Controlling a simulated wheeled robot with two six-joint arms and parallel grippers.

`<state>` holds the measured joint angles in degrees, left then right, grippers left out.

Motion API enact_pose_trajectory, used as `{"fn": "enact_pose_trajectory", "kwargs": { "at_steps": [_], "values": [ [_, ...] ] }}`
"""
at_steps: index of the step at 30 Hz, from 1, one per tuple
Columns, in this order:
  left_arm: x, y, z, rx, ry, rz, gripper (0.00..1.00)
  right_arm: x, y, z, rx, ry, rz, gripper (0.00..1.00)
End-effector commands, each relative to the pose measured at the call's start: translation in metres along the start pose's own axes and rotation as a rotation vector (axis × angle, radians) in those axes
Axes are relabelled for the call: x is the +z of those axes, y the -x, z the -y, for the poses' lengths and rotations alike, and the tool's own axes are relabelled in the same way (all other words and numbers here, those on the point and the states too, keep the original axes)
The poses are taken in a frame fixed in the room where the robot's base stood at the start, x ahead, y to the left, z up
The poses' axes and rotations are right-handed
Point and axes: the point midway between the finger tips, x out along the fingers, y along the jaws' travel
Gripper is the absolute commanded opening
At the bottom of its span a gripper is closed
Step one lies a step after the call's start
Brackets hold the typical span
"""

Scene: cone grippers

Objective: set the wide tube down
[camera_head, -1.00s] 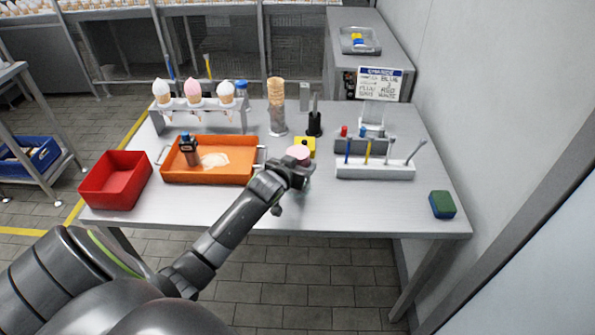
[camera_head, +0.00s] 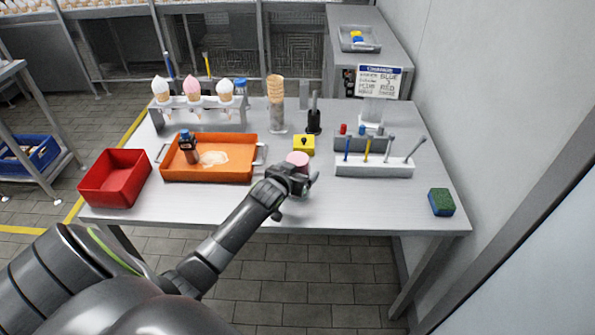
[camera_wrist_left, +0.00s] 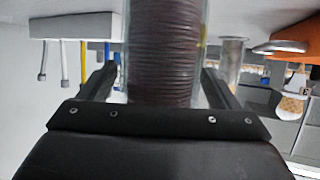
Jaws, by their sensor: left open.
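The wide tube (camera_head: 298,160) shows a round pink top just beyond my left gripper, near the middle of the table; its lower part is hidden by the gripper. In the left wrist view the tube (camera_wrist_left: 162,50) is clear-walled with a dark, ribbed brownish filling. My left gripper (camera_head: 300,178) is open, with one finger on each side of the tube. Whether a finger still touches it, I cannot tell. The tube's foot on the table is hidden in the head view. My right gripper is not in view.
An orange tray (camera_head: 240,172) lies left of the tube, with a red bin (camera_head: 115,178) beyond it. A yellow block (camera_head: 304,146) sits just behind. A white tool rack (camera_head: 375,170) stands to the right. The table front (camera_head: 370,210) is clear up to a green-blue sponge (camera_head: 441,203).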

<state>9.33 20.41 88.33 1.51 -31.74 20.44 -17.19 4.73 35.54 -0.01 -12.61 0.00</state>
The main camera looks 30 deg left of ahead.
Motion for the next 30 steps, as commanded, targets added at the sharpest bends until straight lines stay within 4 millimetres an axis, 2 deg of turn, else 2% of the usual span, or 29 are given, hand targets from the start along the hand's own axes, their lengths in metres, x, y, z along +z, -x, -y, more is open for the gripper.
{"fn": "enact_pose_trajectory", "kwargs": {
  "at_steps": [5, 8, 24, 30],
  "values": [
    [-0.003, 0.003, 0.000, 0.000, 0.000, 0.001, 0.84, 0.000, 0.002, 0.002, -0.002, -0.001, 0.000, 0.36],
    [-0.002, 0.012, 0.000, 0.000, -0.001, 0.001, 0.84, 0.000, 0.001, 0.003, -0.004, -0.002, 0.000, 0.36],
    [-0.002, 0.095, 0.000, -0.001, -0.001, 0.000, 0.84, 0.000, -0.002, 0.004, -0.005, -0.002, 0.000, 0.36],
    [-0.003, 0.115, 0.000, -0.001, -0.001, -0.001, 0.84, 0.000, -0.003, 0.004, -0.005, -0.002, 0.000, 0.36]
  ]
}}
